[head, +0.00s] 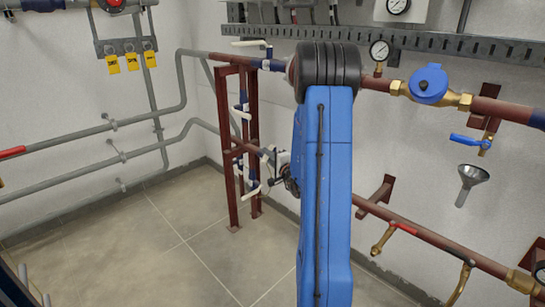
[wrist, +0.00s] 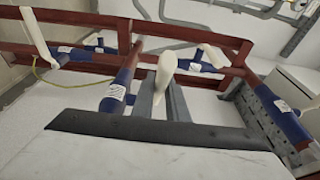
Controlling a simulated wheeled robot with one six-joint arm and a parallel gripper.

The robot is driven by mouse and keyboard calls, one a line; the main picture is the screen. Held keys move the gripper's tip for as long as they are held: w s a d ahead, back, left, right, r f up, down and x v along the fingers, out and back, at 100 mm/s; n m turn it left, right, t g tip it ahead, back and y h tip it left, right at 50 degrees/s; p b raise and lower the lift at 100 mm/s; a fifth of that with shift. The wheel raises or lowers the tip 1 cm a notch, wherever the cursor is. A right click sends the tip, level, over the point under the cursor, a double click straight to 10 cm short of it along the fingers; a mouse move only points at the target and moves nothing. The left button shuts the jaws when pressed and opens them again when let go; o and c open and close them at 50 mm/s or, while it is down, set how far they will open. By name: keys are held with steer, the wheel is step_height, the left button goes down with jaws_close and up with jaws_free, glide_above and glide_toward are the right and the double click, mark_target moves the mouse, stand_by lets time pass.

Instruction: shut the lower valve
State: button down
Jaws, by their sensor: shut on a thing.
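My gripper (wrist: 162,97) shows in the wrist view as two grey fingers. They are closed around the white lever handle (wrist: 165,68) of a valve. A blue valve body (wrist: 118,95) on the brown-red pipe lies close to the left of the fingers. In the head view my gripper (head: 272,157) is at the lower pipe, right of the red-brown frame (head: 222,150), and small there. My blue arm covers part of the lower pipe. Which way the held lever lies against its pipe is hard to tell.
An upper valve with a white lever (head: 252,43) sits on the upper pipe. More white levers (head: 252,190) are on the frame. A blue-capped meter (head: 428,84) and a funnel (head: 471,180) are to the right. The tiled floor (head: 130,250) at left is clear.

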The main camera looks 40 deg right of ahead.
mark_target(267, 160)
steer(key=shift+w+a+m+g+h, duration=0.3)
steer(key=shift+w+a+m+h, duration=0.3)
steer(key=shift+h, duration=0.4)
steer(key=shift+w+m+h, duration=0.25)
steer(key=shift+m+h, duration=0.05)
steer(key=c, duration=1.7)
jaws_free()
steer(key=shift+f, duration=0.1)
steer(key=shift+c, duration=0.2)
steer(key=shift+s, duration=0.1)
steer(key=v, duration=0.7)
steer(key=shift+s, duration=0.15)
steer(key=shift+o, duration=0.3)
